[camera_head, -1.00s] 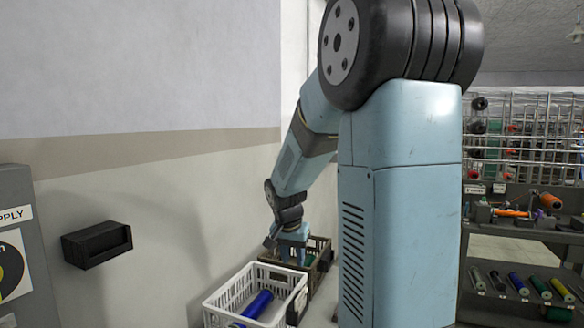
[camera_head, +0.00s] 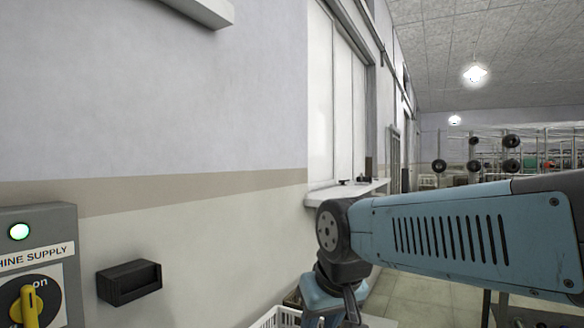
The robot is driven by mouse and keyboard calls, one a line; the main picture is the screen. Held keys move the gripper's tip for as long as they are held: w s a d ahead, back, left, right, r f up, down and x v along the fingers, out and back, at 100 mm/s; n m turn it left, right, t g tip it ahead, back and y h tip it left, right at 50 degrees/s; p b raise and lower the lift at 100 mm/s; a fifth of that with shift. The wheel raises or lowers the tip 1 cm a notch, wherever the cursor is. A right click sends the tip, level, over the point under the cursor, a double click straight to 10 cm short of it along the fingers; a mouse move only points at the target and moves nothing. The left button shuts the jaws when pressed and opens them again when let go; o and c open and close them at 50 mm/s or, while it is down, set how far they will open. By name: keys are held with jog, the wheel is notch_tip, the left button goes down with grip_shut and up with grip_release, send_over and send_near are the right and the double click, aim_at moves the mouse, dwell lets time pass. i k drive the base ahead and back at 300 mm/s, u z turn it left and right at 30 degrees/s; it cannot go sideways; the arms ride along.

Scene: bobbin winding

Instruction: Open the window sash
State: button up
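The window (camera_head: 338,105) is set in the left wall beyond the front wall section, seen at a steep angle. Its pale panes fill the frame, and I cannot tell from here which one is the sash or whether it is ajar. A white sill (camera_head: 338,192) runs below it, with small dark items on top. My arm reaches in from the right and bends down below the sill. My gripper (camera_head: 328,308) is at the bottom edge, partly cut off, low and apart from the window. Its fingers are not clear enough to judge.
A white basket (camera_head: 277,318) shows at the bottom edge beside my gripper. A grey supply box (camera_head: 60,222) with a yellow switch and a black wall holder (camera_head: 130,282) are at left. Racks with spools (camera_head: 510,150) stand at the far right.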

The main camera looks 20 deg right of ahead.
aim_at(321, 23)
jog(key=z, duration=0.45)
jog(key=k, duration=1.05)
jog(key=z, duration=1.2)
jog(key=i, duration=1.2)
jog(key=z, duration=0.45)
jog(key=i, duration=2.15)
jog(key=u, duration=0.55)
jog(key=i, duration=1)
jog(key=u, duration=1.25)
jog(key=i, duration=0.85)
jog(key=u, duration=0.6)
jog(key=k, duration=0.05)
jog(key=z, duration=0.1)
